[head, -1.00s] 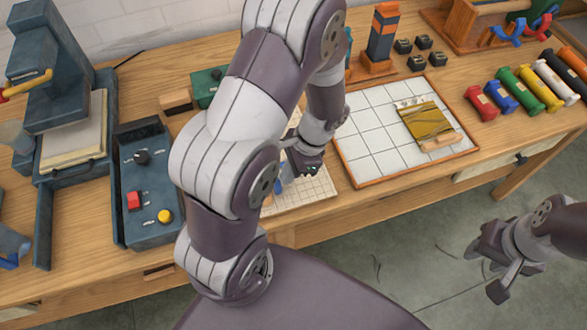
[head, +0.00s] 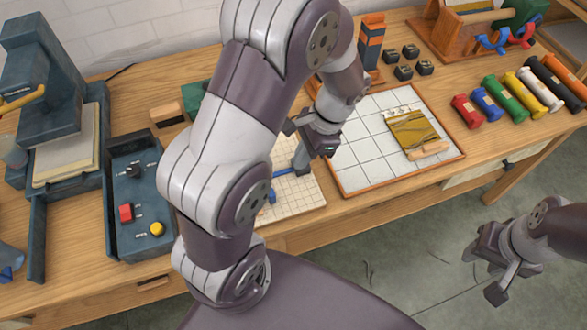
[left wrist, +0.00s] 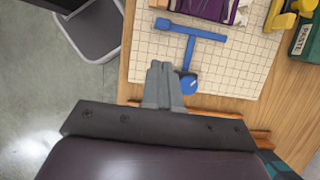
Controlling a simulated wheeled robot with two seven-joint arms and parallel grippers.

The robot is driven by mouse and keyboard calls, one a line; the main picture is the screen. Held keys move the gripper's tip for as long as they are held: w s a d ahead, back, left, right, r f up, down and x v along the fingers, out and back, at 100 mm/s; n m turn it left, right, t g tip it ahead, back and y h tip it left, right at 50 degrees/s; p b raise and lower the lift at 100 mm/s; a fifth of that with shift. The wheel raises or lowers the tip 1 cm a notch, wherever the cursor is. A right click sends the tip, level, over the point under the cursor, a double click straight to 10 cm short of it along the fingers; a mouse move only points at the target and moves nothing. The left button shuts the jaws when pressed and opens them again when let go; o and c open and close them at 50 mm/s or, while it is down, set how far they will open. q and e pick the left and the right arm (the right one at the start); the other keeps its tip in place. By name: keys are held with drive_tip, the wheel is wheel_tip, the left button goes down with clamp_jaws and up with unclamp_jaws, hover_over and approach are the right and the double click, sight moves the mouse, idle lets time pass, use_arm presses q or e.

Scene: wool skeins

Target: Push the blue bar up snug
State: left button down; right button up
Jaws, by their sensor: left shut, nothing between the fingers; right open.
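The blue bar (left wrist: 200,32) lies on a cream gridded board (left wrist: 150,56), with a crosspiece, a stem and a round knob (left wrist: 188,83) at the stem's near end. A purple piece (left wrist: 208,6) lies just beyond the crosspiece, with a narrow gap between. Part of the bar (head: 271,196) shows in the head view; my arm hides some of the board. My left gripper (left wrist: 163,68) is shut and empty, its tips beside the stem, left of the knob. It also shows over the board in the head view (head: 299,168). My right gripper (head: 484,272) is open, off the table.
A white tiled tray (head: 366,150) with a yellow-brown piece lies right of the board. A blue-grey press (head: 45,80) and control box (head: 140,200) stand left. A yellow clamp (left wrist: 283,14) and green paste box (left wrist: 307,42) are near the board's right side.

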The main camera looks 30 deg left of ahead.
use_arm(q)
drive_tip(key=s+d+n+y+p, duration=0.1)
drive_tip(key=d+n+y+p, duration=0.35)
drive_tip(key=d, duration=0.25)
drive_tip(key=a+f+n, duration=0.2)
drive_tip(key=f+n, duration=0.1)
drive_tip(key=n, duration=0.2)
drive_tip(key=a+f+n+t+p, duration=0.1)
drive_tip(key=a+f+n, duration=0.1)
drive_tip(key=n, duration=0.3)
drive_tip(key=a+f+n, duration=0.2)
drive_tip(key=f+n, duration=0.3)
drive_tip(key=shift+w+a+f+t+p, duration=0.1)
drive_tip(key=shift+a+t+p, duration=0.2)
drive_tip(key=shift+a, duration=0.05)
drive_tip(key=shift+s+a+r+p, duration=0.2)
drive_tip(key=shift+s+a+p, duration=0.4)
drive_tip(key=shift+s+a, duration=0.3)
drive_tip(key=shift+s+a+f, duration=0.15)
drive_tip(key=shift+s+a, duration=0.1)
drive_tip(key=shift+s, duration=0.3)
